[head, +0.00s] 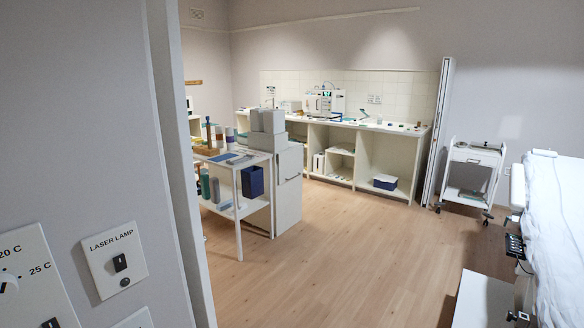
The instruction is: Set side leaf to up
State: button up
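The couch (557,225) stands at the right edge of the head view, covered with a white sheet and cut off by the frame. A dark keypad-like control (515,246) hangs at its near side. A pale flat panel (484,301) lies low beside the couch, with a small dark part (518,316) at its right. I cannot tell whether this panel is the side leaf or what position the leaf is in. My gripper is not in view.
A grey wall with a laser lamp switch (116,260) and a temperature dial (8,283) fills the near left. A shelf table (238,215) and cabinet (288,188) stand left of centre. A wheeled trolley (474,157) stands at the back right. The wooden floor (350,240) between is clear.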

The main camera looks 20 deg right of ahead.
aim_at(290, 163)
jog(key=i+l+z, duration=0.35)
jog(key=i, duration=0.55)
jog(key=i+z, duration=0.4)
jog(key=i, duration=2.8)
jog(key=i+l+u, duration=0.1)
jog(key=i+u, duration=0.15)
jog(key=i, duration=0.3)
jog(key=i+l+u, duration=0.3)
jog(key=i, duration=0.3)
jog(key=i+l+u, duration=0.25)
jog(key=i, duration=0.3)
jog(key=i+l+u, duration=0.3)
jog(key=i, duration=0.2)
